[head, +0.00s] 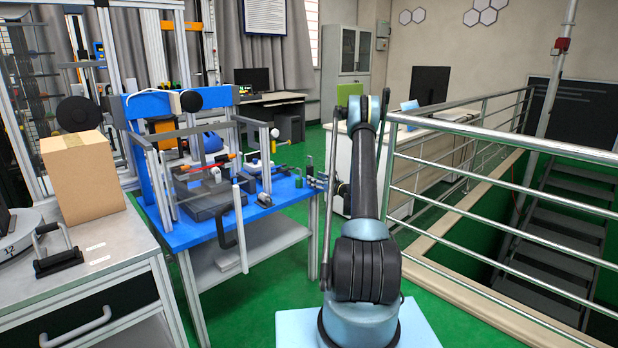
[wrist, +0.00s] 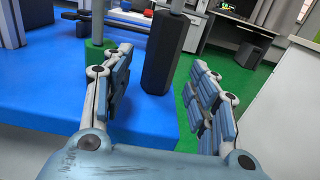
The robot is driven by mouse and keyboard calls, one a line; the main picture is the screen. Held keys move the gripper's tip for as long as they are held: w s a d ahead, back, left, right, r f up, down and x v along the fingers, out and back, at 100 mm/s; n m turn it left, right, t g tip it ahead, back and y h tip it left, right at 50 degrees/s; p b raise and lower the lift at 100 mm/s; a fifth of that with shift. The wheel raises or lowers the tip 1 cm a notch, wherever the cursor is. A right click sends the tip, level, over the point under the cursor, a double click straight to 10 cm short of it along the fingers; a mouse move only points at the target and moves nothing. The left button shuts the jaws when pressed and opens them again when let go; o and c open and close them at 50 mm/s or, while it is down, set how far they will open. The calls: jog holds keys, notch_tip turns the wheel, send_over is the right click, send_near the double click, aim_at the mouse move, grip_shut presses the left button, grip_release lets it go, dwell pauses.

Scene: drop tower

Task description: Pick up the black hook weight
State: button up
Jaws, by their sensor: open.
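A black faceted cylinder with a thin neck on top, which looks like the black hook weight (wrist: 164,52), stands upright at the right edge of the blue table (wrist: 150,118). The top of its neck is cut off by the wrist view. My gripper (wrist: 162,66) is open and empty. Its fingers lie on either side of the weight in the picture, with the weight beyond them and no contact visible. In the head view my gripper (head: 317,182) is beside the right edge of the blue table (head: 190,232), and the weight is hard to make out there.
A metal-framed apparatus (head: 215,190) fills much of the blue table. A cardboard box (head: 84,178) stands on the left counter. A metal railing (head: 500,135) guards a stairwell to the right. A white desk (head: 355,160) stands behind my arm.

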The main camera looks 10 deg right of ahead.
jog(key=x, duration=0.5)
jog(key=shift+w, duration=0.1)
grip_shut()
